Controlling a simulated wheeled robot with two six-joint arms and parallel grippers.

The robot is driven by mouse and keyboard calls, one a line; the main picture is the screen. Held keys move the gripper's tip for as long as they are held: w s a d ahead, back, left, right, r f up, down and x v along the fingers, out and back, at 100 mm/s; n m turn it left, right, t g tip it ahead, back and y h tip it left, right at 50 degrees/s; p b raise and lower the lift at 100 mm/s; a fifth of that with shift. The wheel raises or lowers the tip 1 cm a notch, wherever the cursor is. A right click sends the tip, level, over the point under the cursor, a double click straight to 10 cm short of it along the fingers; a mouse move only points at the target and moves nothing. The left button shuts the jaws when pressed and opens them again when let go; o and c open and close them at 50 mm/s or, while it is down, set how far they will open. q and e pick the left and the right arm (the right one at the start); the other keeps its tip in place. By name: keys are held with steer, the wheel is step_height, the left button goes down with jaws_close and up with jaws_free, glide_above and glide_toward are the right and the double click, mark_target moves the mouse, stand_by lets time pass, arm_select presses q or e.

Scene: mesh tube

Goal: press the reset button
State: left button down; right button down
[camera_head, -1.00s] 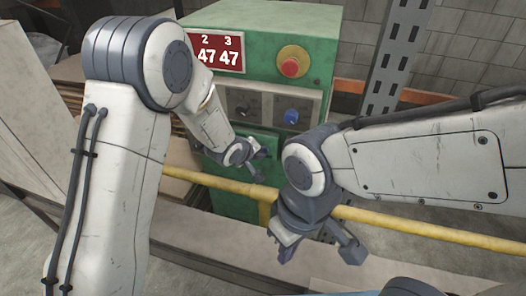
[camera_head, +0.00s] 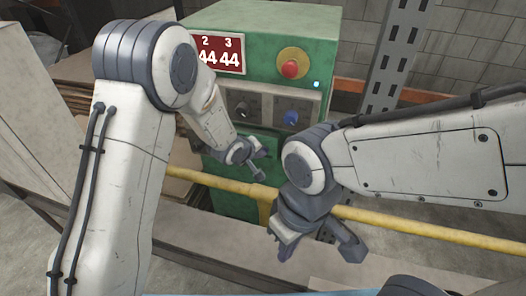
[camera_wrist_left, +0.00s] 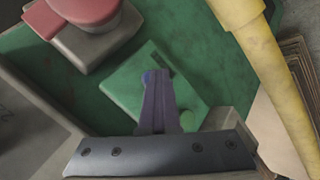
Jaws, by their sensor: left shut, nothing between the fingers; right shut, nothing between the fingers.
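A round blue button (camera_head: 291,117) is on the grey panel (camera_head: 262,105) of the green machine (camera_head: 262,40); no label is readable. A red mushroom button (camera_head: 290,69) on a yellow disc is above it. My left gripper (camera_head: 268,152) is shut and empty, below and left of the blue button and apart from it. In the left wrist view its closed purple fingers (camera_wrist_left: 155,98) point over a green plate (camera_wrist_left: 150,85); whether they touch it is unclear. My right gripper (camera_head: 284,252) is shut and empty, lower, in front of the yellow rail.
A yellow rail (camera_head: 405,229) crosses in front of the machine. A black knob (camera_head: 243,108) is left of the blue button. A small cyan light (camera_head: 316,84) glows. A red part (camera_wrist_left: 85,10) on a grey block shows in the wrist view.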

arm_select(q)
steer(key=shift+s+a, duration=0.1)
steer(key=shift+s, duration=0.35)
steer(key=s, duration=0.1)
steer(key=s+a, duration=0.1)
steer(key=s, duration=0.1)
steer(key=s+a, duration=0.1)
steer(key=s, duration=0.1)
steer(key=shift+s, duration=0.25)
stand_by(0.7)
